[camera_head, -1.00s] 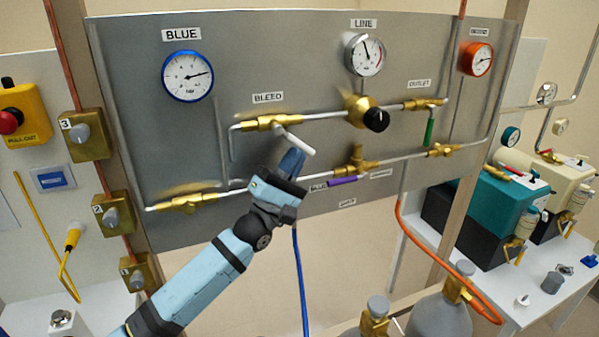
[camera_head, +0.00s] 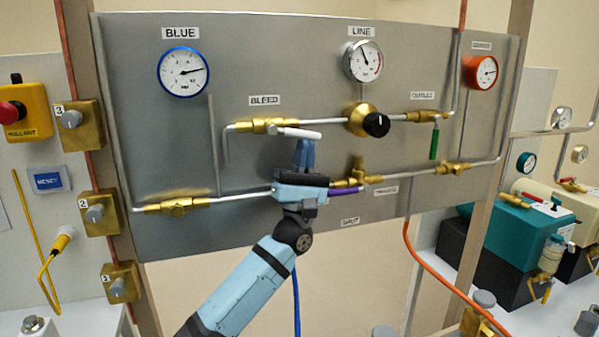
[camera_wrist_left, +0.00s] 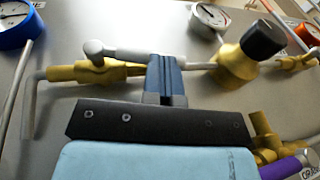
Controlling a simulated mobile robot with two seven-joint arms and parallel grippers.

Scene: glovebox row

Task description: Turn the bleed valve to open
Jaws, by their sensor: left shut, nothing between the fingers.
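The bleed valve is a brass body (camera_head: 255,126) under the BLEED label, with a white lever (camera_head: 298,133). The lever points right and lies nearly along its pipe, tilted slightly down. My left gripper (camera_head: 304,145) is shut and empty, its blue fingers just below the lever's right part. In the left wrist view, the white lever (camera_wrist_left: 125,52) runs behind or against the fingertips (camera_wrist_left: 167,60); whether they touch cannot be told for certain. The brass valve body also shows there (camera_wrist_left: 85,72).
A brass regulator with a black knob (camera_head: 376,124) sits right of the lever. A purple-handled valve (camera_head: 344,190) is close right of my gripper. The green outlet lever (camera_head: 434,143) hangs farther right. A blue hose (camera_head: 296,285) hangs below.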

